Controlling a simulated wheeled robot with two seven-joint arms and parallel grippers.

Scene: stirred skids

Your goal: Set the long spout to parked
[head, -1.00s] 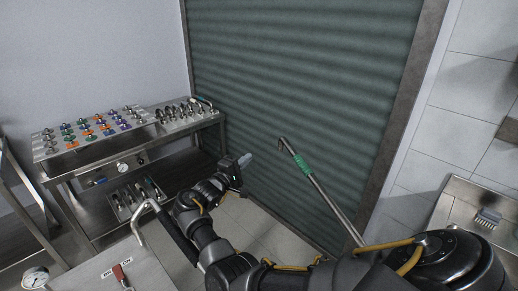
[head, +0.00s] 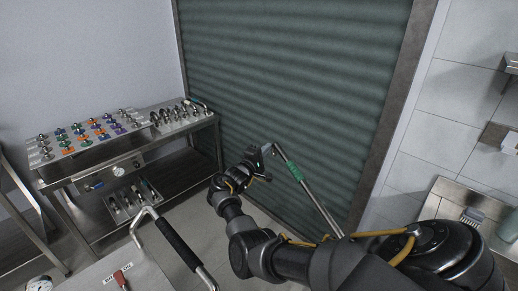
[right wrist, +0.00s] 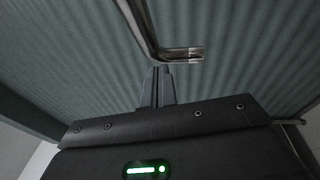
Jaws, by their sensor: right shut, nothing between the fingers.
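The long spout (head: 313,199) is a thin metal pipe with a green sleeve and a bent tip, slanting up in front of the green shutter. In the right wrist view its bent end (right wrist: 147,32) crosses the top middle. My right gripper (head: 266,150) is at the spout's upper end, left of the green sleeve. In the right wrist view its fingers (right wrist: 156,72) are shut and empty, just below the bent tip; I cannot tell whether they touch it. My left gripper is out of view.
A steel bench (head: 90,165) with rows of coloured valves stands at the left. A bent metal handle with a black grip (head: 178,243) rises in front, beside a panel with a red switch (head: 121,280). A steel sink or counter (head: 452,205) is at the right.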

